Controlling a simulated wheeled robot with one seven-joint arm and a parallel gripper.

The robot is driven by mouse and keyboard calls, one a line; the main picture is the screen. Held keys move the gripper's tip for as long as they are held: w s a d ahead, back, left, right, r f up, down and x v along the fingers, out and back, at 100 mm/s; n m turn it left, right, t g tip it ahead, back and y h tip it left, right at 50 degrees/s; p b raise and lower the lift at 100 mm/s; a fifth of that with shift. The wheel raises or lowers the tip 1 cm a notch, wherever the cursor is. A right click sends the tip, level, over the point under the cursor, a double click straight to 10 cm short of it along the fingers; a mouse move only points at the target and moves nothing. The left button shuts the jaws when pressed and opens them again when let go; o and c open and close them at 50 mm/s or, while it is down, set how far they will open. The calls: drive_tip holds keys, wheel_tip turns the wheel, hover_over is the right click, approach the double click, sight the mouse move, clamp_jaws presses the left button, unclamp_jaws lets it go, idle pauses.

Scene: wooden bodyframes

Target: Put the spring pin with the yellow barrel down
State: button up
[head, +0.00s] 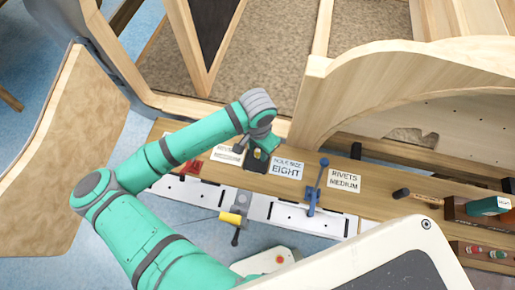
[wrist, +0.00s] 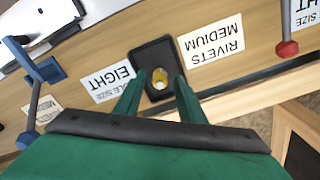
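I cannot tell the fingertips' height above the tray.
Another yellow cylinder (head: 231,218) with a dark knob is on the white rail (head: 275,212) at the front. A blue lever clamp (head: 314,190) stands to the right of the "EIGHT" label (head: 287,166). A wooden arched frame (head: 400,75) rises behind the bench.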

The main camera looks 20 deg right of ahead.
sight(257, 151)
wheel_tip(257, 151, up, 12)
drive_tip(key=shift+r, duration=0.15)
idle(0.4)
idle(0.4)
